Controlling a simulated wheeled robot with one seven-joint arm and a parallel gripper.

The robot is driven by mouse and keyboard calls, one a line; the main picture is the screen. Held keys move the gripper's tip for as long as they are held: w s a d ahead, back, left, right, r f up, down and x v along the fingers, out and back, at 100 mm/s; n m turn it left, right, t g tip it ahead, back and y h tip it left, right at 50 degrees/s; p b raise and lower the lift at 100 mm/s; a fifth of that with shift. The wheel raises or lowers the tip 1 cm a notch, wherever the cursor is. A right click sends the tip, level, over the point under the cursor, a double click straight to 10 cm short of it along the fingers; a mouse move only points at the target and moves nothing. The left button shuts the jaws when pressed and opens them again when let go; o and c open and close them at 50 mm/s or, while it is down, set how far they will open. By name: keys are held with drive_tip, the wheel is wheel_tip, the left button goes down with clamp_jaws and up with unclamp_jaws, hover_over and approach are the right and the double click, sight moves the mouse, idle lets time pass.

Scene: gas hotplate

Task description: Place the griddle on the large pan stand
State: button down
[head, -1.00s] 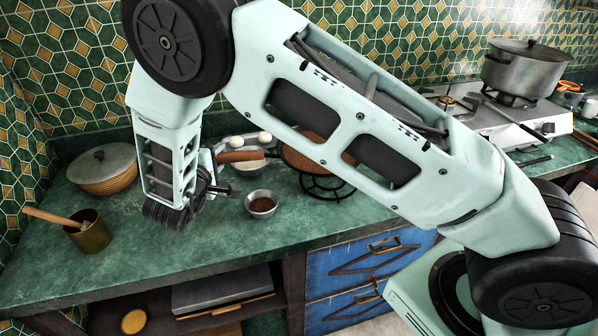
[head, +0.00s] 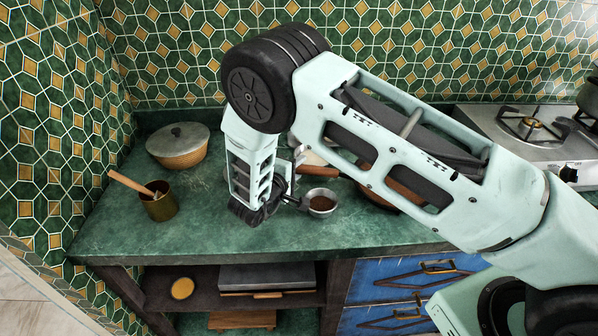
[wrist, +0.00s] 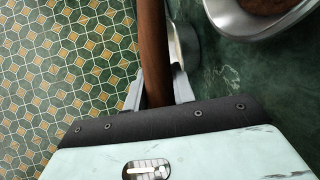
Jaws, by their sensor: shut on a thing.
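The griddle's brown wooden handle (head: 318,171) shows in the head view just right of my gripper (head: 296,180). Its round brown pan is mostly hidden behind my arm. In the wrist view the handle (wrist: 152,45) runs between the two fingers of my gripper (wrist: 160,85), which is shut on it. The gas hotplate (head: 550,155) stands at the right with a bare burner and its pan stand (head: 527,124). Whether this is the large stand I cannot tell. Anything beneath the griddle is hidden by my arm.
A small metal bowl of brown contents (head: 322,203) stands close beside my gripper. A lidded pot (head: 180,146) and a brass cup with a wooden utensil (head: 159,203) stand left. A pot (head: 590,98) is at the right edge. The counter front (head: 215,225) is clear.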

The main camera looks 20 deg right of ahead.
drive_tip(key=shift+f, duration=1)
drive_tip(key=c, duration=1.2)
unclamp_jaws()
drive_tip(key=shift+f, duration=0.1)
drive_tip(key=shift+o, duration=0.2)
